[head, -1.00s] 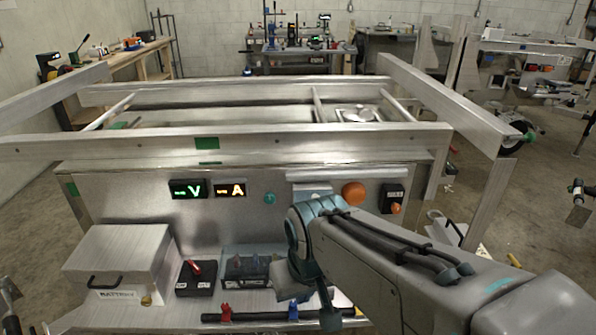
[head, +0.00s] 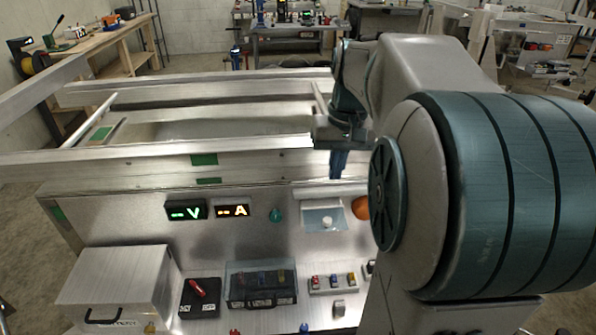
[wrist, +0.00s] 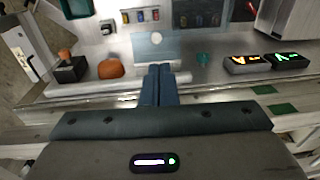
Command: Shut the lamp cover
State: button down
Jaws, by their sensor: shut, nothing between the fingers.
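On the front panel, a pale blue-grey plate (head: 323,218) carries a small white round lamp. A light metal flap (head: 318,189), which looks like the lamp cover, stands out above the plate and leaves the lamp exposed. In the wrist view the plate (wrist: 155,48) and the flap's pale edge (wrist: 183,77) lie just beyond my fingers. My gripper (head: 337,176) is shut and empty, pointing down at the top of the flap; the wrist view shows its blue fingers (wrist: 157,70) pressed together. I cannot tell whether they touch the flap.
An orange dome (head: 361,208) sits right of the plate, partly hidden by my arm. A teal knob (head: 275,215) and two lit displays (head: 232,211) are to the left. A clear-lidded box (head: 260,286) and small switches (head: 332,283) lie below. A frame beam (head: 110,159) runs above.

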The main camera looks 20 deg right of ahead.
jog(key=d, duration=0.1)
jog(key=p, duration=0.1)
send_near(328, 219)
jog(key=f, duration=0.7)
jog(key=shift+w+a, duration=0.25)
jog(key=shift+a, duration=0.05)
jog(key=shift+d+f, duration=0.1)
